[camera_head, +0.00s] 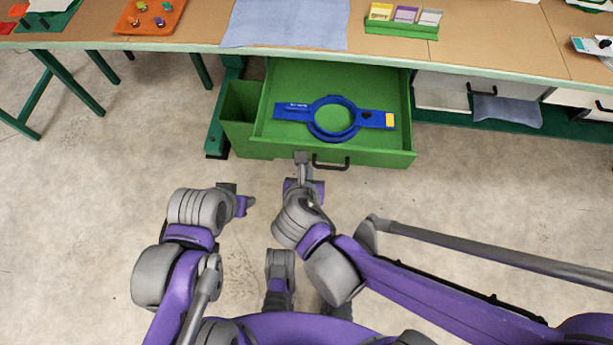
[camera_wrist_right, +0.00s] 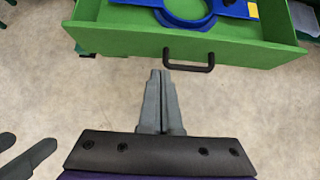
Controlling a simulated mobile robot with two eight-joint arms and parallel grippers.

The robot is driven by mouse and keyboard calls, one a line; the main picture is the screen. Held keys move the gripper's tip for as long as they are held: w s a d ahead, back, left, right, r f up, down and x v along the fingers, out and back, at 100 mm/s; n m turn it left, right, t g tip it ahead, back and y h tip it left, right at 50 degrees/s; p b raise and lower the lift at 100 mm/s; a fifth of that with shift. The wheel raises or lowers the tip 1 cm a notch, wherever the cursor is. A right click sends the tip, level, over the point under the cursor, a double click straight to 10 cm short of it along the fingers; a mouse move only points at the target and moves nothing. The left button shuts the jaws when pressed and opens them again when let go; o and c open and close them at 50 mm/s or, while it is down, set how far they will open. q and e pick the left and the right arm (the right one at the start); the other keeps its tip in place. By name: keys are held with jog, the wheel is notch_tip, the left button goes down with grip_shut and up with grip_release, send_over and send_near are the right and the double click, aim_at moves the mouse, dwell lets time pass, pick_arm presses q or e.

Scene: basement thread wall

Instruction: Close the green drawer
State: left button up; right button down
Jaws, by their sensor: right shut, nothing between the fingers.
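The green drawer (camera_head: 380,156) is pulled out from under the workbench. Its front faces me and carries a black handle (camera_head: 331,163). A blue ring-shaped tool (camera_head: 288,112) lies inside it. My right gripper (camera_head: 301,158) is shut and empty, close to the drawer front just left of the handle. In the right wrist view the shut fingers (camera_wrist_right: 160,75) point at the drawer front (camera_wrist_right: 225,48), by the left end of the handle (camera_wrist_right: 190,66). Whether they touch it I cannot tell. My left gripper (camera_head: 248,204) is lower left, apart from the drawer; its finger opening is unclear.
The workbench top (camera_head: 480,40) above holds a grey-blue cloth (camera_head: 285,24), an orange tray (camera_head: 150,18) and a green holder (camera_head: 402,28). White drawers (camera_head: 440,92) and a blue cloth (camera_head: 508,110) are to the right. Green legs (camera_head: 70,78) stand at left. The concrete floor is clear around the drawer.

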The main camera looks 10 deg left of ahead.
aim_at(311, 149)
jog(key=w, duration=0.1)
jog(key=w+f, duration=0.1)
jog(key=w, duration=0.1)
jog(key=w+f+b, duration=0.1)
jog(key=w, duration=0.1)
jog(key=shift+w+f, duration=0.15)
jog(key=shift+f, duration=0.05)
pick_arm(q)
jog(key=shift+w+f, duration=0.1)
jog(key=shift+f, duration=0.9)
pick_arm(e)
jog(key=shift+w, duration=0.6)
